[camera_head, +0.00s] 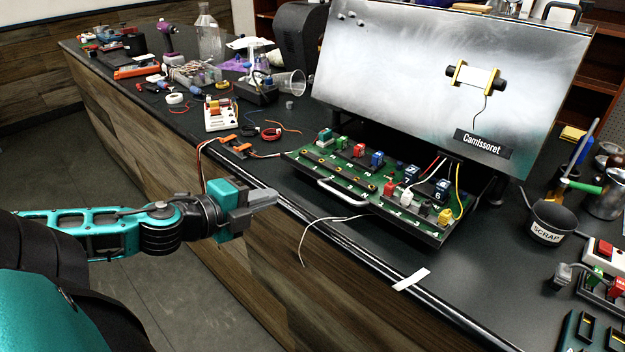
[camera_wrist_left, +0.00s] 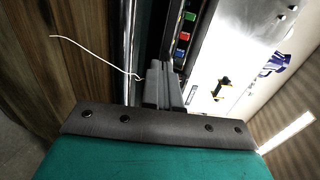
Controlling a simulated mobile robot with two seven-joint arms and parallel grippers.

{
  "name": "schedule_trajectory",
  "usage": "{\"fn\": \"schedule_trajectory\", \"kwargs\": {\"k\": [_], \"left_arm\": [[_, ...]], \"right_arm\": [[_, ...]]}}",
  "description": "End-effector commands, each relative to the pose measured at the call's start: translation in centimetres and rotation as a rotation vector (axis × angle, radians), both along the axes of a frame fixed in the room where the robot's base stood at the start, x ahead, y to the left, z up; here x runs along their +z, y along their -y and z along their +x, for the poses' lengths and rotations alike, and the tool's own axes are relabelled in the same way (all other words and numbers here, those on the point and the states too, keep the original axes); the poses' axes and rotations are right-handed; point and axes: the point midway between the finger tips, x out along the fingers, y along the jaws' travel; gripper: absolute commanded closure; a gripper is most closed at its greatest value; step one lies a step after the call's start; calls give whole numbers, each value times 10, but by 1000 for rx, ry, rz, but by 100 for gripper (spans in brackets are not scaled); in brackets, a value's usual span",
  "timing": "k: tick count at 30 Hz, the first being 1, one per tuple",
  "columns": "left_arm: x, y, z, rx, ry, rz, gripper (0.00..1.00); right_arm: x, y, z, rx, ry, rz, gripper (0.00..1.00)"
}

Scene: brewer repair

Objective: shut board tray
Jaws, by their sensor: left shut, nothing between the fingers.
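The board tray (camera_head: 331,177) is a green circuit board in a dark frame with coloured blocks and wires. It juts out at the counter's front edge below the large panel, with a pale curved handle (camera_head: 343,196) on its front. My left gripper (camera_head: 272,196) is shut and empty, just off the counter's front edge, to the left of the handle and apart from it. In the left wrist view the shut fingers (camera_wrist_left: 161,85) point toward the counter edge, with part of the board (camera_wrist_left: 186,28) beyond them. My right gripper is in neither view.
A large metallic panel (camera_head: 420,70) labelled "Camissoret" stands behind the tray. An orange clamp-like part (camera_head: 237,146) and loose wires lie left of the tray. A black SCRAP cup (camera_head: 550,220) stands to the right. A white wire (camera_head: 318,222) hangs over the edge.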

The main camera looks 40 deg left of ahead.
Motion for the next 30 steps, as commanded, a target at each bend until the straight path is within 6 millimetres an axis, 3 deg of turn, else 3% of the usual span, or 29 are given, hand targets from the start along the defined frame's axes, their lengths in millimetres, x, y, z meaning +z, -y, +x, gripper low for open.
{"fn": "schedule_trajectory", "kwargs": {"k": [6, 15, 30], "left_arm": [[-7, 2, 26, -2, 2, 2, 100], [-14, 3, 50, 1, 3, 0, 100], [-23, 6, 86, 1, 4, -1, 100]], "right_arm": [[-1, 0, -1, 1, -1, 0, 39], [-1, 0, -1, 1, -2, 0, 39], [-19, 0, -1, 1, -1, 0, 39]]}}
